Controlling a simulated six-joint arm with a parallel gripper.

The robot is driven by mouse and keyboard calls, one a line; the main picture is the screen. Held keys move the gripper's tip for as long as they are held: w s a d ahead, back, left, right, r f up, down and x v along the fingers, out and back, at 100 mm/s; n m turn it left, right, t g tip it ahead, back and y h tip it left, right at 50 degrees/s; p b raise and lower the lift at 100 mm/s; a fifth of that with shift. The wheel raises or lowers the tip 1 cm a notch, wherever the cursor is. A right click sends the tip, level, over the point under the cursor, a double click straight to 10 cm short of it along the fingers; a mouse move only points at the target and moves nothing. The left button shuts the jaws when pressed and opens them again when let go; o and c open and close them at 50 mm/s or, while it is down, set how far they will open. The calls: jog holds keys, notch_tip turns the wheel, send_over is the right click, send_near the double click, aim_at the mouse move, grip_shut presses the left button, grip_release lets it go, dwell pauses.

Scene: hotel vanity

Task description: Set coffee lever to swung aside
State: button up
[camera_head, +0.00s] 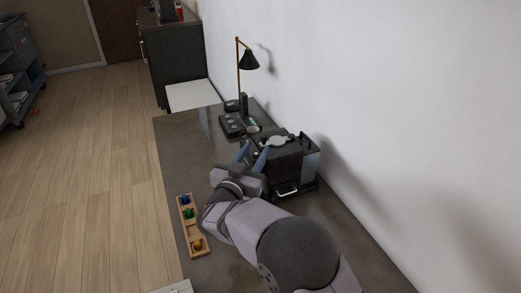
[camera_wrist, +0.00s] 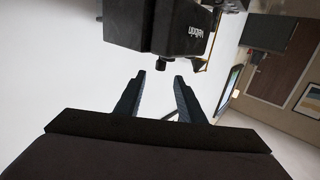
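The dark coffee machine (camera_head: 285,163) stands on the vanity top against the white wall. A pale rounded piece (camera_head: 278,141) shows on its top, and a dark handle (camera_head: 304,139) rises at its right. I cannot tell which part is the lever. My gripper (camera_head: 254,154) is at the machine's left front side, its blue fingers raised and apart. In the wrist view the machine's black head (camera_wrist: 165,25) with white lettering is beyond the fingertips. My gripper (camera_wrist: 160,75) is open there, with nothing between its fingers. Contact with the machine is not visible.
A wooden tray (camera_head: 193,227) with several coloured capsules lies near the vanity's left edge. A black desk phone (camera_head: 237,122) and a lamp (camera_head: 248,59) stand behind the machine. The wall (camera_head: 350,110) is close on the right.

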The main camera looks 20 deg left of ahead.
aim_at(263, 139)
jog(key=shift+s+a+f+h, duration=0.2)
jog(key=shift+s+a+h, duration=0.1)
jog(key=shift+s, duration=0.35)
jog(key=shift+w+d+p, duration=0.1)
jog(key=shift+w+p, duration=0.5)
jog(key=shift+w, duration=3.1)
grip_shut()
